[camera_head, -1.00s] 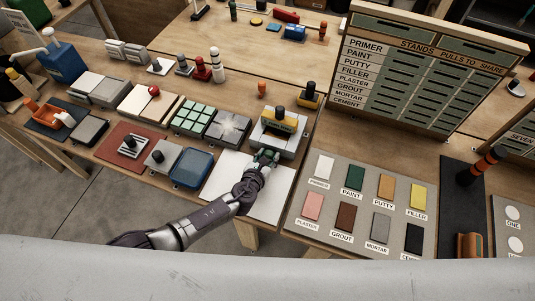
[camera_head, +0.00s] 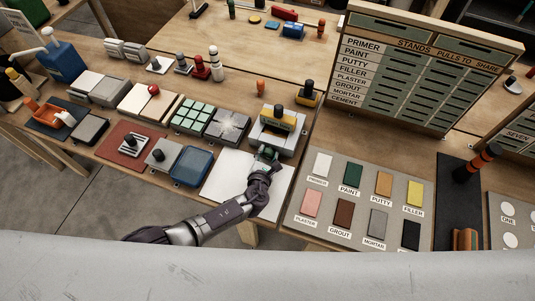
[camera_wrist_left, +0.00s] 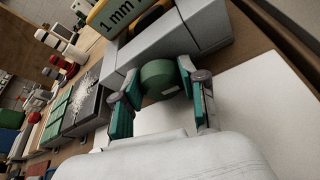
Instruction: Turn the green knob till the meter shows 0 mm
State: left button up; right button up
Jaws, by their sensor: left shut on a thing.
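The meter device (camera_head: 290,143) is a grey block with a yellow housing at the front of the bench. Its display (camera_wrist_left: 113,14) reads 1 mm in the left wrist view. The green knob (camera_wrist_left: 163,78) sticks out of the device's front face. My left gripper (camera_wrist_left: 160,86) has one finger on each side of the knob and is shut on it. In the head view my left gripper (camera_head: 266,158) is at the device's front and mostly hides the knob. My right gripper is not in view.
A white sheet (camera_head: 225,180) lies below my left wrist. A grey speckled block (camera_head: 228,124) and a green tiled block (camera_head: 191,117) stand left of the device. A board of labelled colour samples (camera_head: 330,215) lies to the right.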

pick_arm(q)
jog(key=o, duration=1.1)
jog(key=shift+o, duration=0.2)
jog(key=v, duration=1.2)
